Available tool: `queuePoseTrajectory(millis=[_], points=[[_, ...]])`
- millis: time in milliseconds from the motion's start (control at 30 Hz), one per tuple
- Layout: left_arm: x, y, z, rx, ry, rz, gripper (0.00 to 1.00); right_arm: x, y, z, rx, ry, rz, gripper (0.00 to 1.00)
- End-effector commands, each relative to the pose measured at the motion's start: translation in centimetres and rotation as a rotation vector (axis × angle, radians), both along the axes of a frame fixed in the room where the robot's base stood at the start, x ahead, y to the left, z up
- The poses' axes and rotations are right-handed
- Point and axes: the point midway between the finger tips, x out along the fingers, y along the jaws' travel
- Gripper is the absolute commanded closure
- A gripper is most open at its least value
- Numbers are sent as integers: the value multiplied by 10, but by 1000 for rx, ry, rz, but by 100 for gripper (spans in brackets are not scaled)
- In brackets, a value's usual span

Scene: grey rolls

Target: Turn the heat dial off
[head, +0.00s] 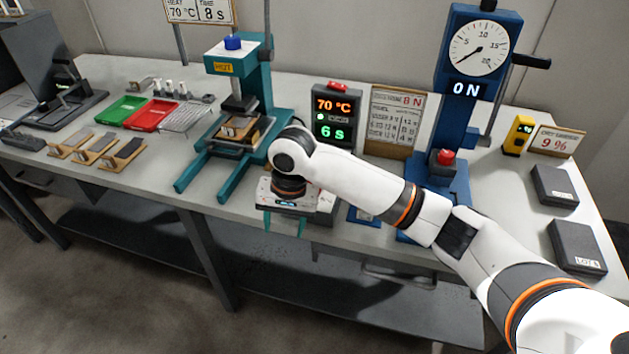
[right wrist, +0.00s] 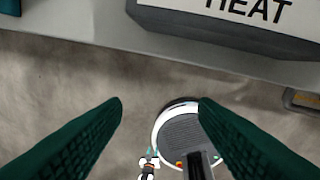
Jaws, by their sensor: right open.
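My right gripper (head: 285,222), with teal fingers, hangs pointing down at the front edge of the bench. It is open, and nothing shows between its fingers in the right wrist view (right wrist: 160,102). A grey box with a white face lettered HEAT (right wrist: 240,20) lies ahead of the fingertips, apart from them. The heat dial itself does not show; the box top is cut off in the wrist view and my wrist covers the area in the head view. The control display (head: 335,117) behind reads 70 °C and 6 s. A small teal-tipped part, apparently my left gripper (right wrist: 149,156), shows low in the wrist view.
A teal hot press (head: 262,85) stands left of my right wrist. Green (head: 122,111) and red (head: 150,116) trays lie farther left.

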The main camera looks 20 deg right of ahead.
Motion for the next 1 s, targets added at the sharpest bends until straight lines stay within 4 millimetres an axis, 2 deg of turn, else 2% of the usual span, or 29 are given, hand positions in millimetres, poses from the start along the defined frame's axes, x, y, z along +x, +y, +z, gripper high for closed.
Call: queuePoseTrajectory(millis=[33,200,333,467,567,667,1000], points=[[0,1,0,1,0,0,64,18,-13,20,-33,3,-78,46],[3,4,0,4,-4,1,64,56,-52,79,-103,43,-369,46],[6,5,1,6,-9,3,64,72,-76,119,-122,57,-552,46],[8,6,1,6,-12,4,64,79,-88,139,-126,67,-651,46],[8,6,1,6,-13,4,64,80,-91,139,-127,70,-675,46],[8,6,1,7,-13,4,64,80,-91,127,-129,72,-677,46],[8,6,1,7,-13,4,64,79,-91,61,-128,70,-673,46]])
